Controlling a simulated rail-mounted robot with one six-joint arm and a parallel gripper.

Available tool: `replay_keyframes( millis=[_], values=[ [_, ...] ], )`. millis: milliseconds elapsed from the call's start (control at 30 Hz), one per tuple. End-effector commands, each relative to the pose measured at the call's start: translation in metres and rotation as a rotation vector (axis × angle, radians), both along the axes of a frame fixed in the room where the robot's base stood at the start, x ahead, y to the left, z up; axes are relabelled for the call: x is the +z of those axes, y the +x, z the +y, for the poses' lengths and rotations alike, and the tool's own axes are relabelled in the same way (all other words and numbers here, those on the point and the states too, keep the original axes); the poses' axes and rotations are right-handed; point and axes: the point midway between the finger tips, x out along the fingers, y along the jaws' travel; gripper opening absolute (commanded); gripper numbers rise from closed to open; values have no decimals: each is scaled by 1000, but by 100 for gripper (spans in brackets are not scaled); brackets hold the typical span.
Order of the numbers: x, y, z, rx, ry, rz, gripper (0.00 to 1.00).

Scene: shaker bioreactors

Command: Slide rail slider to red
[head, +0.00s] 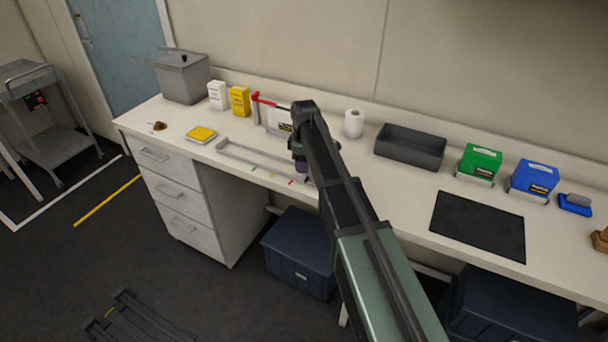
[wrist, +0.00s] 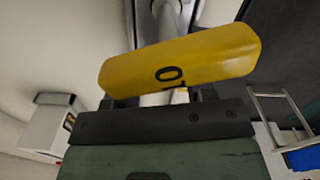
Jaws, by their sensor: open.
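A pale rail (head: 262,162) lies along the front of the white bench in the head view, with a raised bracket at its left end. Small green, yellow and red marks show in front of it, with the red mark (head: 290,182) nearest my gripper. My gripper (head: 304,176) points down by the right end of the rail and is open. I cannot make out the slider or tell whether my gripper touches it. In the wrist view a yellow rounded piece (wrist: 180,62) with dark digits fills the middle and hides the fingertips; I cannot tell what it belongs to.
A yellow pad (head: 201,134) lies left of the rail. A yellow box (head: 240,100), a white box and a red-armed item stand behind it. A paper roll (head: 354,123) and a dark bin (head: 410,147) stand to the right. A black mat (head: 478,225) lies at the front right.

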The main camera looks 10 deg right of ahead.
Motion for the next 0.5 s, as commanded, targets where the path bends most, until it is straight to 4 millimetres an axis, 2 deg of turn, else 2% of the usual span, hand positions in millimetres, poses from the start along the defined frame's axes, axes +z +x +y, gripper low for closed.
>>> replay_keyframes(
  millis=[33,267,500],
  values=[
    [-5,0,0,0,0,0,50],
    [-2,0,0,0,0,0,49],
    [-2,0,0,0,0,0,12]
  ],
)
